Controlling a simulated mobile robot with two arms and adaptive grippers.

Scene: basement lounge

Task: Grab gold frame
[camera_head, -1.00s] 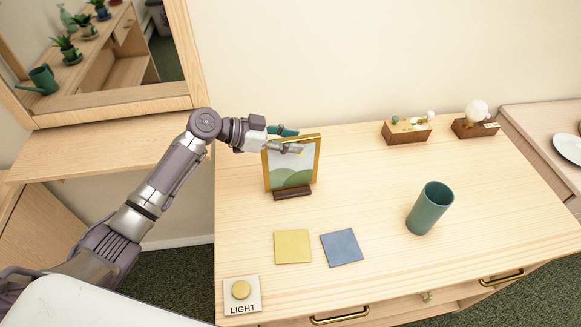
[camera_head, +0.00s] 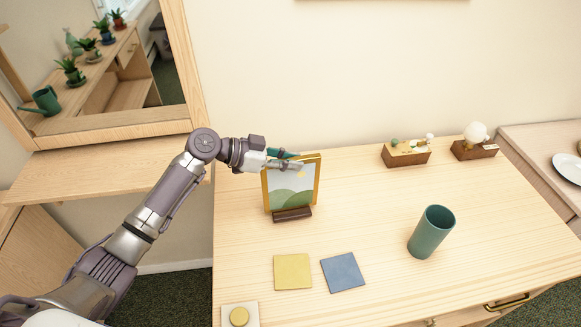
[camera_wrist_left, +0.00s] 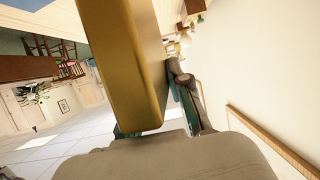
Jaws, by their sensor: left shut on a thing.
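The gold frame (camera_head: 292,191) stands upright in a dark brown base (camera_head: 292,214) on the light wood desk, toward its left side. It holds a picture of green hills and a small sun. My left gripper (camera_head: 287,160) reaches in from the left and is shut on the frame's top edge. In the left wrist view the gold frame (camera_wrist_left: 125,65) fills the middle, close up between the fingers. The fingers are partly hidden by the frame and the gripper's own body. My right gripper is not in view.
A teal cup (camera_head: 431,232) stands at the right of the desk. A yellow square (camera_head: 293,271) and a blue square (camera_head: 342,272) lie in front of the frame. Two wooden blocks with small items (camera_head: 406,153) (camera_head: 474,149) sit at the back right.

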